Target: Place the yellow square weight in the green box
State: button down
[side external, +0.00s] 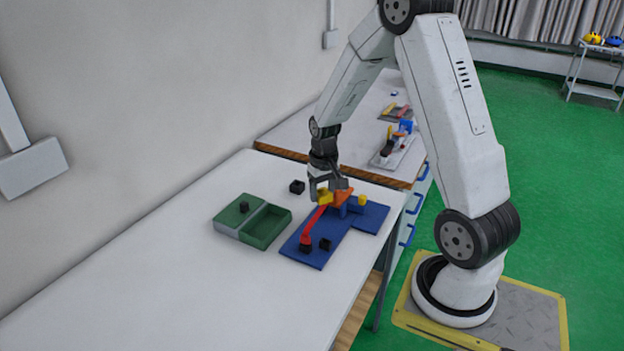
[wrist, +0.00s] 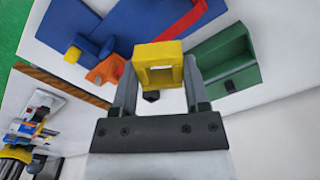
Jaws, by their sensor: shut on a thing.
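The yellow square weight (wrist: 160,62) is a square yellow block with a hollow middle. It sits between the two fingers of my gripper (wrist: 160,85) in the wrist view. In the side view my gripper (side external: 324,190) is shut on the yellow weight (side external: 324,197), over the blue board near the orange part. The green box (side external: 265,226) lies on the table to the left of the blue board. It has an open compartment and a covered part with a black knob. In the wrist view the green box (wrist: 222,55) is at the right, apart from the weight.
The blue board (side external: 325,235) carries a red arm (side external: 313,224), an orange part (side external: 343,196), a yellow knob (side external: 362,200) and black pieces. A black block (side external: 297,187) stands behind the green box. The table (side external: 190,290) is clear at the front left.

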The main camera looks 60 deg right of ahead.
jog(key=w+a+f+n, duration=0.1)
jog(key=w+a+n, duration=0.2)
jog(key=a+n, duration=0.3)
jog(key=shift+a+f, duration=0.25)
jog(key=shift+a, duration=0.1)
jog(key=shift+w, duration=0.1)
send_over(266, 229)
jog(key=s, duration=0.1)
notch_tip(266, 229, down, 9)
jog(key=shift+s+r, duration=0.1)
jog(key=shift+r, duration=0.1)
jog(key=shift+w+f, duration=0.35)
jog(key=shift+w+d+f, duration=0.1)
jog(key=shift+w+f, duration=0.15)
jog(key=shift+f, duration=1.6)
jog(key=shift+f, duration=0.15)
